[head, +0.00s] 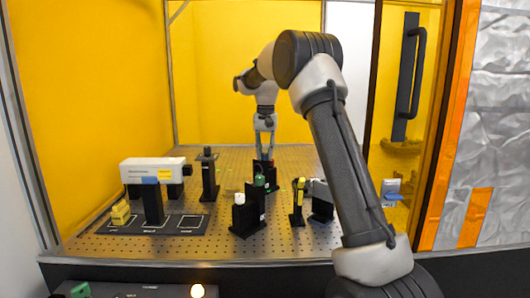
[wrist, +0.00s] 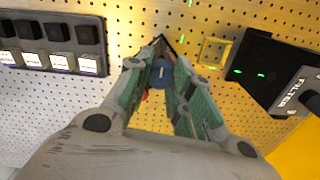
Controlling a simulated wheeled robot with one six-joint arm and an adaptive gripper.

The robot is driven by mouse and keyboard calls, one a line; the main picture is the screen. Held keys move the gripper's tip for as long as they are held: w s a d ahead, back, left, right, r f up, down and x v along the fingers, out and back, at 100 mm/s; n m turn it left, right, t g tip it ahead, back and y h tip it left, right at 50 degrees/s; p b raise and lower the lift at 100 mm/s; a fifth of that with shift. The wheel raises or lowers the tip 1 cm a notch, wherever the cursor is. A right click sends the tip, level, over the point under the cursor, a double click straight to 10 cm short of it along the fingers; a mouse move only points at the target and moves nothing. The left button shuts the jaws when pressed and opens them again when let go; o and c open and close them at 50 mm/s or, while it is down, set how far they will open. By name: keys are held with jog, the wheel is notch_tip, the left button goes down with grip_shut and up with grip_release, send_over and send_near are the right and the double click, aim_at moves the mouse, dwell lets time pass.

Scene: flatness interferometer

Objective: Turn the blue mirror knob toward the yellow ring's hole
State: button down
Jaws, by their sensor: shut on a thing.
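My gripper (head: 265,152) reaches down at the back middle of the perforated table, over a small black mount (head: 264,178). In the wrist view its fingers (wrist: 162,80) are closed around the blue mirror knob (wrist: 162,73), a round blue cap with a pale mark on top. The knob is hidden by the fingers in the head view. A yellow piece on a black post (head: 297,190) stands in front and to the right, seen nearly edge-on; I cannot make out its hole. A yellow square frame (wrist: 212,51) lies right of the knob in the wrist view.
A black box marked FILTER (wrist: 262,72) with green light spots is close right of my fingers. A row of black blocks (wrist: 48,40) is at upper left. A white laser housing (head: 150,172) and several black posts stand on the perforated table (head: 222,160).

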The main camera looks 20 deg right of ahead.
jog(key=shift+n, duration=2.9)
jog(key=c, duration=1.2)
grip_release()
jog(key=shift+r, duration=0.1)
notch_tip(320, 180, up, 12)
jog(key=shift+d, duration=0.1)
